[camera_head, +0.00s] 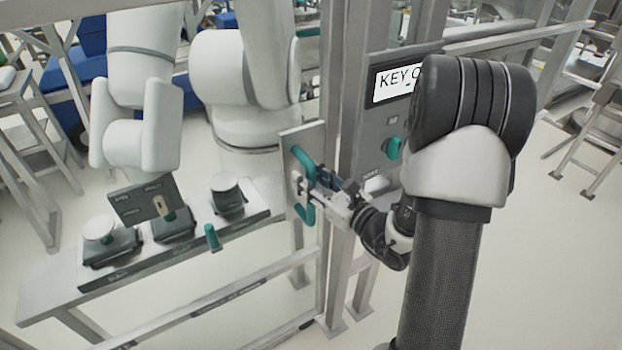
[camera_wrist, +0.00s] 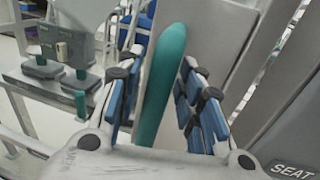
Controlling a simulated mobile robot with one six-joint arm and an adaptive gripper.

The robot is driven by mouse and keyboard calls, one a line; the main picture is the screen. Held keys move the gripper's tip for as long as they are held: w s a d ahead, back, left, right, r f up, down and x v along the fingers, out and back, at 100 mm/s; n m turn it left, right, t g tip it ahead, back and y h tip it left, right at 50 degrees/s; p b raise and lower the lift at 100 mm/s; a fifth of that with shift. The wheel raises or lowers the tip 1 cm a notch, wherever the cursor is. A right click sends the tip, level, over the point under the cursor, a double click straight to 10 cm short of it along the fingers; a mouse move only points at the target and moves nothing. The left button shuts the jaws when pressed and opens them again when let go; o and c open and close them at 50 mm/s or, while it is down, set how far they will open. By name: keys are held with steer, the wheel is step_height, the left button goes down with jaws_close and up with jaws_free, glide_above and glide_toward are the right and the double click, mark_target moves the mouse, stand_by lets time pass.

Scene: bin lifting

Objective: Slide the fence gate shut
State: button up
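The fence gate's teal handle (camera_head: 303,170) is upright on a flat grey plate (camera_head: 290,137) at the gate's edge, just left of the fixed post (camera_head: 366,75). The gate's lower rail (camera_head: 218,297) runs to the left. My gripper (camera_head: 313,184) reaches the handle from the right. In the wrist view, the handle (camera_wrist: 163,85) stands between the two blue-padded fingers of my gripper (camera_wrist: 160,78). Gaps show beside the handle, so the fingers look open around it. Whether the gate's edge touches the post cannot be told.
A grey control box (camera_head: 400,105) with a teal knob is on the post, close to my arm. Behind the fence are a bench (camera_head: 50,290) with several dark fixtures and a white robot arm (camera_head: 247,90). A step stool (camera_head: 600,110) stands at right; floor there is clear.

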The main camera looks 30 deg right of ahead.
jaws_close()
stand_by(0.4)
steer(key=d, duration=0.4)
steer(key=shift+w+d, duration=0.1)
steer(key=shift+d, duration=0.3)
steer(key=shift+o, duration=0.6)
jaws_free()
steer(key=shift+d, duration=0.2)
steer(key=shift+o, duration=0.6)
steer(key=shift+a, duration=0.15)
